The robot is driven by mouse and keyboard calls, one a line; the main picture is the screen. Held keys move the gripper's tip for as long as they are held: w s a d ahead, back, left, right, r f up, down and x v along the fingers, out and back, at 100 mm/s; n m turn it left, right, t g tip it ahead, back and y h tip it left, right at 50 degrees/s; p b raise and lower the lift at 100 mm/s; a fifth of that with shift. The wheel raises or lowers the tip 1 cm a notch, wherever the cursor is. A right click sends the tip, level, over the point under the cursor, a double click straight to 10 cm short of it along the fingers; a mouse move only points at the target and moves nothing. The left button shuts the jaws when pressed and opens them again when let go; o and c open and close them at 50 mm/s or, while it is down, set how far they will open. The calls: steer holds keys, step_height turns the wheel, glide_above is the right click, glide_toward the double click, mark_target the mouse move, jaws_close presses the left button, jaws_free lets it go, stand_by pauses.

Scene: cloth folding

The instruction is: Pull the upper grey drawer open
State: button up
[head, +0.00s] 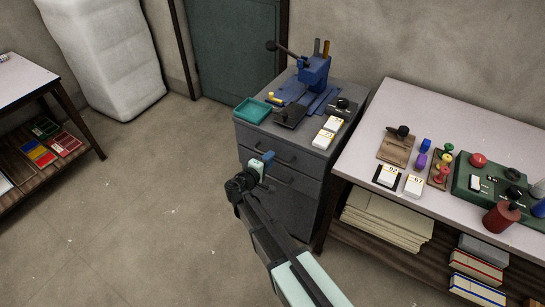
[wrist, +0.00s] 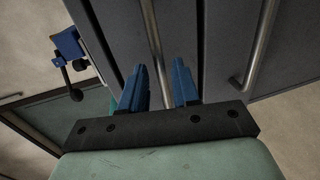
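The upper grey drawer (head: 297,161) is in the cabinet beside the white-topped table, and its front looks flush with the cabinet. My gripper (head: 266,160) is in front of this drawer and covers part of its handle. In the wrist view, the upper drawer's metal bar handle (wrist: 153,40) runs between the two blue fingers of my gripper (wrist: 160,72). The fingers are apart, with space on either side of the bar, and do not look closed on it. The upper drawer front also shows in the wrist view (wrist: 115,25).
The lower drawer's bar handle (wrist: 262,48) is to the right in the wrist view. A teal tray (head: 252,111), a blue press (head: 313,75) and white cards stand on the cabinet. The table (head: 365,160) is close on the right. The floor left of the cabinet is clear.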

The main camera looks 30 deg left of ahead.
steer(key=shift+x, duration=1.5)
steer(key=shift+c, duration=0.2)
jaws_close()
